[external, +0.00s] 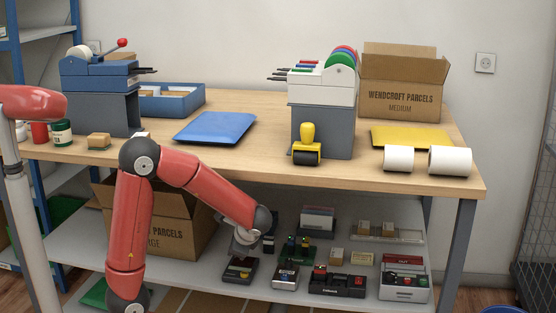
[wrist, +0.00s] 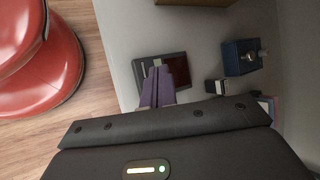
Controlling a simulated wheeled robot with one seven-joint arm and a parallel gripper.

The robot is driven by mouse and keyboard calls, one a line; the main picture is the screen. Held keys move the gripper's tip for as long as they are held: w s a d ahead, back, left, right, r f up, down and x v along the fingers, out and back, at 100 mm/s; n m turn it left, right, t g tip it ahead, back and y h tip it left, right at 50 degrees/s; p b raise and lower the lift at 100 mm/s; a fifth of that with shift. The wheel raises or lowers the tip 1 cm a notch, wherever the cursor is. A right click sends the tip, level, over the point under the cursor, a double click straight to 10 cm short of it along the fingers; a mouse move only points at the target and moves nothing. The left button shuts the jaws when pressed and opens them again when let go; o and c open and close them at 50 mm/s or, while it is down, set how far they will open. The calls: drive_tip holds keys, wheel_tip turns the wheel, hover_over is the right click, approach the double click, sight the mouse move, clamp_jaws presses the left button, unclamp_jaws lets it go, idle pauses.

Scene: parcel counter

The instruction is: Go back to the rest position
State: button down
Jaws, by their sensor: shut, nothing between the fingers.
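My gripper (external: 238,253) hangs at the end of my red arm, low in front of the counter, near the lower shelf. In the wrist view its two purple-grey fingers (wrist: 158,88) are together with nothing between them. A dark box (external: 240,270) with a small yellowish part on top stands on the lower shelf just below the gripper. The wrist view shows a dark flat device (wrist: 176,66) behind the fingertips. I cannot tell whether the fingers touch it.
The wooden counter (external: 262,167) above holds a blue mailer (external: 215,127), a yellow-handled roller (external: 307,146), white rolls (external: 450,161) and a medium carton (external: 403,90). The lower shelf (external: 225,291) holds a large carton (external: 180,236) and several small devices. Wooden floor (wrist: 75,120) lies beside the shelf.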

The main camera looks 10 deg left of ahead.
drive_tip(key=s+a+r+n+g+h+b, duration=0.25)
drive_tip(key=s+a+n+h, duration=0.25)
drive_tip(key=s+a+n, duration=0.55)
drive_tip(key=w+a+r+n+t+h+p, duration=0.1)
drive_tip(key=a+r+n+t+p, duration=0.1)
drive_tip(key=a+r+n, duration=0.4)
drive_tip(key=a+r+p, duration=0.1)
drive_tip(key=a, duration=0.1)
drive_tip(key=shift+w+a+r+p, duration=0.15)
drive_tip(key=shift+a+r+p, duration=0.15)
drive_tip(key=shift+a+r, duration=0.1)
drive_tip(key=shift+t, duration=0.25)
idle(1.6)
